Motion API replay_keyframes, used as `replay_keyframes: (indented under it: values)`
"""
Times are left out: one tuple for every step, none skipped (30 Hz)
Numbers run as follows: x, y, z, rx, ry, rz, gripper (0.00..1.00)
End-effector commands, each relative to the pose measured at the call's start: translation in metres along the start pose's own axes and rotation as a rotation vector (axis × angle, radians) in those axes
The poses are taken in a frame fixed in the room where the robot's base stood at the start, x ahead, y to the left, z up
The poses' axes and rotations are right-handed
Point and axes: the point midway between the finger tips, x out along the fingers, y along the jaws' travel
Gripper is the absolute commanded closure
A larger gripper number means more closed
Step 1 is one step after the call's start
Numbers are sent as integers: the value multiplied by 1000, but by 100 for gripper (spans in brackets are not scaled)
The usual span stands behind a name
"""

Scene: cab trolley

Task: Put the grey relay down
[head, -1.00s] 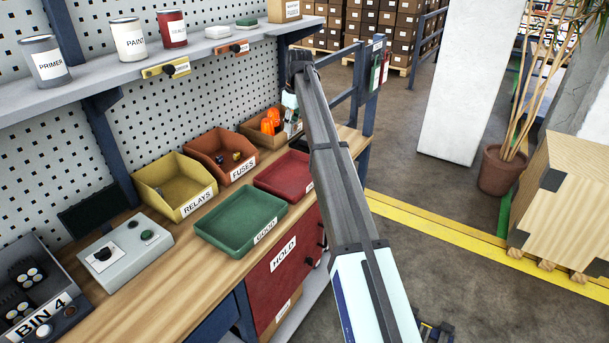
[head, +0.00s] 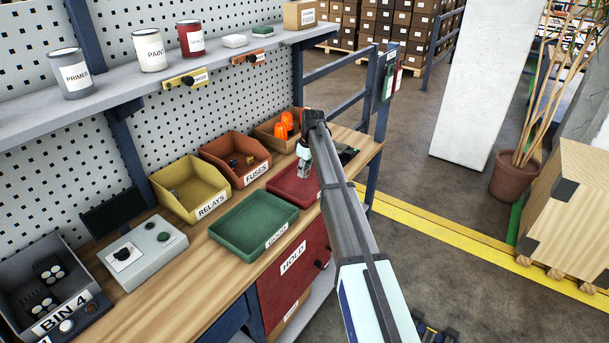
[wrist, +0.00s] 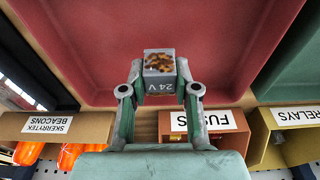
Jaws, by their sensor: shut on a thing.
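My gripper (wrist: 160,92) is shut on the grey relay (wrist: 160,62), a small block marked "24 V" with a brown-speckled face, held between the two fingertips. In the wrist view the red tray (wrist: 75,55) fills the space beyond it. In the head view my gripper (head: 304,168) hangs over the red tray (head: 283,190), partly covering it along with my arm. The relay is too small to make out clearly there. I cannot tell how far it is above the tray floor. The visible part of the tray is empty.
A green tray (head: 228,241) stands left of the red one, empty. Behind are the yellow relays bin (head: 208,203), the orange fuses bin (head: 250,173) and the beacons bin (wrist: 90,127). A grey control box (head: 150,262) sits farther left. A shelf (head: 110,90) runs above.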

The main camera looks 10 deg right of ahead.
Motion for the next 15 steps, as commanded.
replay_keyframes:
  values:
    - [5,0,1,0,-1,-1,100]
    - [9,0,2,0,-1,-1,100]
    - [15,0,3,0,-2,-2,100]
    - [19,0,3,0,-2,-2,100]
    - [23,0,4,0,-1,-1,100]
    - [26,0,4,0,0,0,100]
    - [28,0,4,0,0,0,100]
    - [30,0,5,0,0,0,100]
    - [31,0,5,0,0,0,100]
    - [31,0,5,0,0,0,100]
    - [31,0,5,0,0,0,100]
    - [31,0,5,0,0,0,100]
    - [31,0,5,0,0,0,100]
    - [31,0,5,0,0,0,100]
    - [31,0,5,0,0,0,100]
